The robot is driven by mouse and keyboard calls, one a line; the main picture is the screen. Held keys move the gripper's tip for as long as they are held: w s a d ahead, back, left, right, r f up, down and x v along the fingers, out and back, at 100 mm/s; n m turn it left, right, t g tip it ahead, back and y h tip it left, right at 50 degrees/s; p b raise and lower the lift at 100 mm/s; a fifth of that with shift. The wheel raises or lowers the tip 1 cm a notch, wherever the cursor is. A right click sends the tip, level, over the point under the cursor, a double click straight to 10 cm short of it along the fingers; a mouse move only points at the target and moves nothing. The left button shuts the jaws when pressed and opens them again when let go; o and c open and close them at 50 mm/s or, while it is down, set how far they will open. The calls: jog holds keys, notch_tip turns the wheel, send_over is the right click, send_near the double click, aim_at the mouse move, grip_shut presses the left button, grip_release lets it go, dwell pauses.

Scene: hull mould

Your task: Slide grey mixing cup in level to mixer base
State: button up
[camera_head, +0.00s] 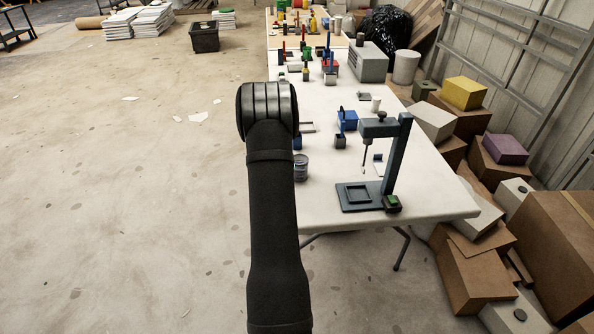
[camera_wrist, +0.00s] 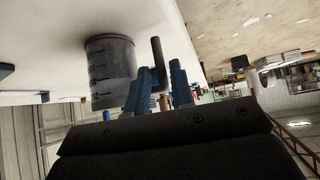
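The grey mixing cup (camera_head: 301,168) shows beside my arm at the left edge of the white table. In the wrist view, which is turned over, the cup (camera_wrist: 110,75) has dark scale marks and a black bent handle (camera_wrist: 157,58). The blue fingers of my gripper (camera_wrist: 163,80) stand either side of the handle with little gap and look shut on it. Whether the cup touches the table is unclear. The mixer base (camera_head: 345,205) is a dark plate with a square recess, right of the cup. My fingers are hidden in the head view.
The mixer's post (camera_head: 397,155) and overhead arm rise above the base, with a thin stirrer (camera_head: 365,155) hanging down. Blue blocks (camera_head: 347,121) and a white cup (camera_head: 376,103) stand behind. Bare table lies between cup and base.

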jog(key=shift+x, duration=1.5)
grip_shut()
jog(key=shift+r, duration=0.15)
